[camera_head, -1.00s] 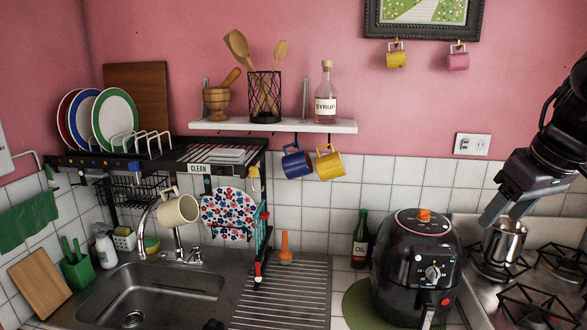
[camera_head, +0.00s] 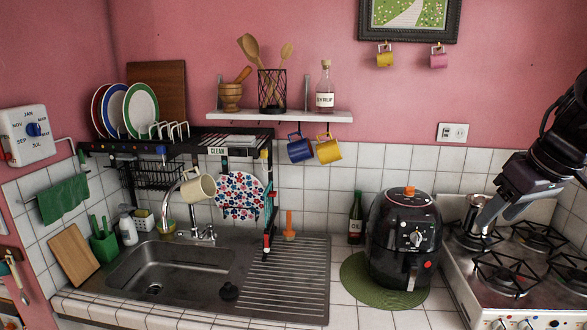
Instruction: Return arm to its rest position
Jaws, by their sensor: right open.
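My right gripper (camera_head: 500,214) is at the right side, reaching in from the right edge, with its fingers pointing down over the stove. It is open, with nothing seen between the fingers. A small silver pot (camera_head: 473,215) stands on the stove's back left burner. One finger overlaps the pot's right side in the picture; I cannot tell whether they touch. My left gripper is not in view.
The stove (camera_head: 478,292) fills the lower right, with several black grates. A black air fryer (camera_head: 402,245) stands on a green mat (camera_head: 358,283) to its left. A dish rack (camera_head: 185,140) stands over the sink (camera_head: 165,268). A wall shelf (camera_head: 300,116) holds utensils.

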